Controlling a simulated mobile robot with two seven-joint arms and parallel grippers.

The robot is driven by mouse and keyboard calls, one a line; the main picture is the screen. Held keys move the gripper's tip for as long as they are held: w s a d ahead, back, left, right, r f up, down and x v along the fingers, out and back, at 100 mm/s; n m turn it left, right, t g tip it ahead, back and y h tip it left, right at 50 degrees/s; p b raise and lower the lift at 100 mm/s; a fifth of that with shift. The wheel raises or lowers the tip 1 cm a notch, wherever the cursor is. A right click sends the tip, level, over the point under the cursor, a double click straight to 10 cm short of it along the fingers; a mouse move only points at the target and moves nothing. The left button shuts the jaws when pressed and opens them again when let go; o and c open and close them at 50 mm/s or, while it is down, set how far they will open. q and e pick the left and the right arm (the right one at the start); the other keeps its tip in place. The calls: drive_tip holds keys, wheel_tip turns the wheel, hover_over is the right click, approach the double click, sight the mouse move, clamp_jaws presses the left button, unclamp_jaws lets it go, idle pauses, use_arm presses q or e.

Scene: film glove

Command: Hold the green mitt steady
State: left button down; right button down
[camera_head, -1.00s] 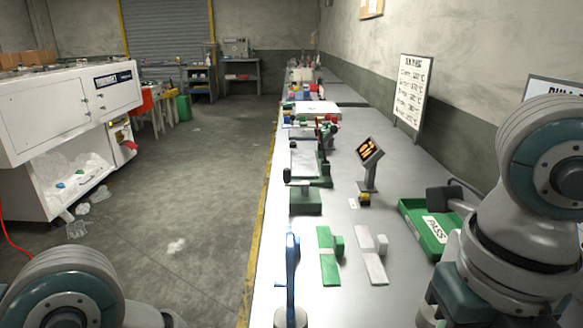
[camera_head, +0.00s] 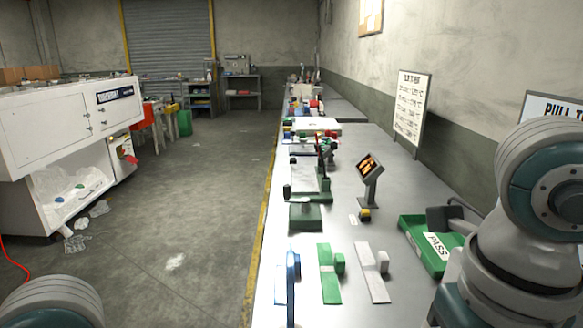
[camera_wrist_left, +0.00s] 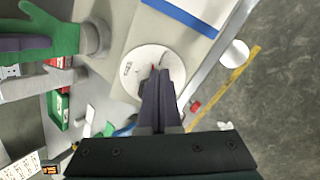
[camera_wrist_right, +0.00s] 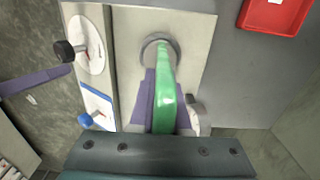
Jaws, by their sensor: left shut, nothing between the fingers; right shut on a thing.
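The green mitt (camera_wrist_right: 163,95) stands at a round grey collar (camera_wrist_right: 158,50) in the right wrist view, between the fingers of my right gripper (camera_wrist_right: 164,85), which is shut on it. The green mitt also shows in the left wrist view (camera_wrist_left: 62,38), with a purple finger of my right gripper lying across it at the left. My left gripper (camera_wrist_left: 158,75) is shut and empty, over a white round dial (camera_wrist_left: 150,63) on a panel. A finger of it shows in the right wrist view (camera_wrist_right: 35,82). Neither gripper shows in the head view.
A grey mitt (camera_wrist_left: 35,86) is beside the green one. A green PASS tray (camera_head: 425,245) stands on the bench's right. Green (camera_head: 327,275) and pale (camera_head: 370,275) strips lie on the bench.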

use_arm(q)
drive_tip(key=v, duration=0.6)
drive_tip(key=shift+s+d, duration=0.1)
drive_tip(key=shift+s, duration=0.1)
drive_tip(key=shift+w+d+f, duration=0.2)
drive_tip(key=shift+d+f, duration=0.5)
drive_tip(key=shift+d, duration=0.1)
drive_tip(key=shift+w+d+f, duration=0.15)
drive_tip(key=shift+d+f, duration=0.55)
drive_tip(key=shift+d, duration=0.1)
drive_tip(key=shift+w+d+f, duration=0.2)
drive_tip(key=shift+d+f, duration=0.5)
drive_tip(key=shift+d, duration=0.1)
drive_tip(key=shift+w+a+f, duration=0.15)
drive_tip(key=shift+w+a, duration=0.1)
